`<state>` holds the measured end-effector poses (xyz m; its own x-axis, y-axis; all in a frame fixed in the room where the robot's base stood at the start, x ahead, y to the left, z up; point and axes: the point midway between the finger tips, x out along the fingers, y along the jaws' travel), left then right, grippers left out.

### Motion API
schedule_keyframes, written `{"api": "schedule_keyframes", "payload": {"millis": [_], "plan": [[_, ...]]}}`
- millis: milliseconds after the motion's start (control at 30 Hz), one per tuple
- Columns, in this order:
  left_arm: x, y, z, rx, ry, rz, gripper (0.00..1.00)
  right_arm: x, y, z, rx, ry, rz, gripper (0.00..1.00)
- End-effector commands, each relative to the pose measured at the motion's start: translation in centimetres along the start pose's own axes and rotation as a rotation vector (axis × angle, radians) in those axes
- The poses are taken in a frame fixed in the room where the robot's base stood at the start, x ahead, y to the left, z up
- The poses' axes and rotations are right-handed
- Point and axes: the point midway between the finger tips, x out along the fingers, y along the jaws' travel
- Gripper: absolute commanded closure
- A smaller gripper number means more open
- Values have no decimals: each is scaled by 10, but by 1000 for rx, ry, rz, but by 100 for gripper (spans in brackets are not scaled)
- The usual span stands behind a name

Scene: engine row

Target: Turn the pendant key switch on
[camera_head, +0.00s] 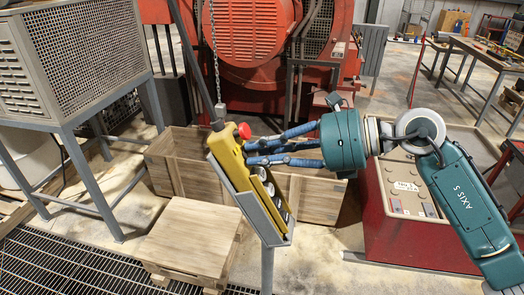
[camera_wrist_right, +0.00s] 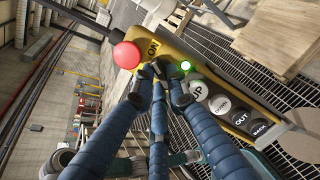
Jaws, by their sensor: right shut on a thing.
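The yellow pendant (camera_head: 228,162) hangs tilted on a chain in a grey holder, with a red mushroom button (camera_head: 244,130) near its top. In the right wrist view its face (camera_wrist_right: 205,62) shows the red button (camera_wrist_right: 127,55), an "ON" label (camera_wrist_right: 152,48), a lit green lamp (camera_wrist_right: 186,65) and a row of round buttons marked UP, DOWN, OUT and BACK. My right gripper (camera_head: 250,151) reaches the pendant from the right. Its blue fingers (camera_wrist_right: 160,80) are closed together just below the "ON" label. The key switch between the fingertips is hidden. My left gripper is out of view.
A wooden crate (camera_head: 310,199) stands behind the pendant, and a low wooden pallet box (camera_head: 188,240) is at front left. A grey mesh cabinet (camera_head: 90,45) stands at left. A red console (camera_head: 405,220) sits below my right arm. Red machinery (camera_head: 262,30) fills the back.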

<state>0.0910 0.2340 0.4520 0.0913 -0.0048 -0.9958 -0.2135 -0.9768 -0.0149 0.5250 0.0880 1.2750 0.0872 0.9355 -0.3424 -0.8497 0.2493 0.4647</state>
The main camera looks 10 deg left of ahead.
Motion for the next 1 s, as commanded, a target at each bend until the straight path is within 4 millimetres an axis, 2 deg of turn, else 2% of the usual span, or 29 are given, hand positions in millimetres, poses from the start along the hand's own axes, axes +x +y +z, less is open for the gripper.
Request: {"api": "schedule_keyframes", "payload": {"millis": [100,133,167,433,567,667,1000], "plan": [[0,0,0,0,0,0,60,0,0,0,1,0,0,100],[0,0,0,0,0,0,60,0,0,0,1,0,1,80],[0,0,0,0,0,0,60,0,0,0,1,0,0,78],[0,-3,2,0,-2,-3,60,0,0,0,0,0,0,78],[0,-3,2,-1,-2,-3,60,-8,-1,0,0,0,-2,78],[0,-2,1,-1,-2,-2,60,-24,-1,1,-2,-2,-3,78],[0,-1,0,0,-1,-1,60,-94,-1,0,0,-1,-3,78]]}}
